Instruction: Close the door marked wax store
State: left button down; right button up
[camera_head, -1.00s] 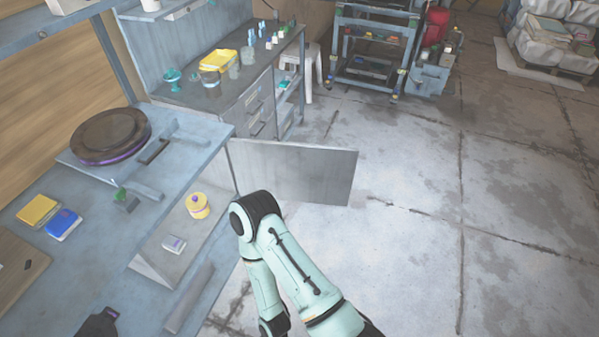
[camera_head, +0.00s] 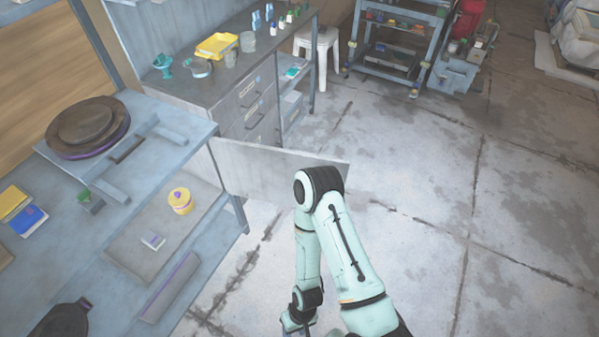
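A flat grey door panel (camera_head: 255,164) stands open. It sticks out to the right into the aisle from the far end of the near bench (camera_head: 150,112). I can read no marking on it, so I cannot confirm that it is the wax store door. My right arm's elbow covers part of the panel's right end. My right wrist hangs down on the near side of the panel, apart from it. My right gripper (camera_head: 297,325) is at the bottom edge, and its fingers cannot be made out. My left gripper is out of view.
Behind the panel are a drawer cabinet (camera_head: 235,112), a white stool (camera_head: 318,42) and a blue rack (camera_head: 385,45).

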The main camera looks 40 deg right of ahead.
aim_at(263, 173)
jog(key=l, duration=0.55)
jog(key=k+l+u, duration=0.1)
jog(key=l, duration=0.45)
jog(key=l+u, duration=0.3)
jog(key=l, duration=0.4)
jog(key=l+u, duration=0.25)
jog(key=l, duration=0.5)
jog(key=k+l+u, duration=0.1)
jog(key=l+u, duration=0.2)
jog(key=l, duration=0.4)
jog(key=l+u, duration=0.5)
jog(key=k+l+u, duration=0.15)
jog(key=l+u, duration=0.35)
jog(key=i+l+u, duration=0.1)
jog(key=l, duration=0.3)
jog(key=i+l+u, duration=0.15)
jog(key=l, duration=0.25)
jog(key=k+l+z, duration=0.2)
jog(key=k+l, duration=0.05)
jog(key=k, duration=0.05)
